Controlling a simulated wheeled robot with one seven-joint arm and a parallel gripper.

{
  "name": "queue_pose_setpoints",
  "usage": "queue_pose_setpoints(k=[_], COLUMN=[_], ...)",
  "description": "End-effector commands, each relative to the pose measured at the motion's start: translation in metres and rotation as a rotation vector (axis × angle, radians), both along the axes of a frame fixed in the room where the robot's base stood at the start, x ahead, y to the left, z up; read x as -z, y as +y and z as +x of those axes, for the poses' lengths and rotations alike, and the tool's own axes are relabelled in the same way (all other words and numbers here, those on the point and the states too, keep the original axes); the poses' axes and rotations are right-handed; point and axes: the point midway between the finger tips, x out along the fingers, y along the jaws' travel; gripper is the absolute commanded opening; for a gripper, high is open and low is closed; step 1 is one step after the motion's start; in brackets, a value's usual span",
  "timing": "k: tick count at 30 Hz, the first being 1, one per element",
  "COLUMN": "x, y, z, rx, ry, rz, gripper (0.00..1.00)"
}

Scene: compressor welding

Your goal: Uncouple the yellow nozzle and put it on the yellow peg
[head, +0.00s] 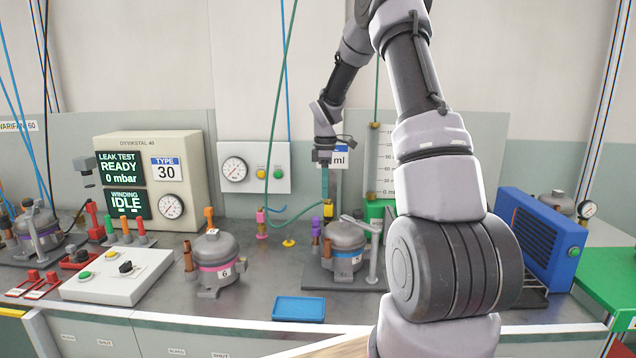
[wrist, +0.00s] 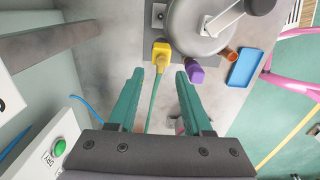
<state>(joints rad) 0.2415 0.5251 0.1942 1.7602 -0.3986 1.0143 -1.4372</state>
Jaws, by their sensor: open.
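The yellow nozzle (wrist: 161,50) sits beside the grey compressor in the wrist view, with a green hose running from it between my fingers. In the head view it shows small (head: 328,209) at the top of a pipe of the blue-banded compressor (head: 346,240). My gripper (wrist: 160,78) is open, its teal fingers spread on either side of the line to the nozzle, tips short of it. In the head view my gripper (head: 325,190) points down above the nozzle. The yellow peg (head: 289,243) stands on the bench left of that compressor and looks empty.
A purple cap (wrist: 196,73) is close by the right fingertip in the wrist view. A pink nozzle (head: 261,220) with a hose stands left of the yellow peg. A clamp (head: 371,250) stands at the compressor's right. A blue tray (head: 299,308) lies in front.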

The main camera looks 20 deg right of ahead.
Motion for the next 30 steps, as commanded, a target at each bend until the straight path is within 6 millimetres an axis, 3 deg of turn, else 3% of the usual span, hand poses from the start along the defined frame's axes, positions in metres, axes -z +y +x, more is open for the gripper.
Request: queue_pose_setpoints(k=[13,19,28,29,30], x=[0.077,0.092,0.094,0.094,0.094], y=[0.000,0.001,0.001,0.001,0.001], z=[-0.001,-0.001,-0.001,-0.001,-0.001], rx=[0.001,0.002,0.002,0.002,0.002], ry=[0.003,0.002,0.001,0.001,0.000], rz=[0.000,0.001,0.000,0.000,0.000], gripper=[0.50,0.50,0.50,0.42,0.27])
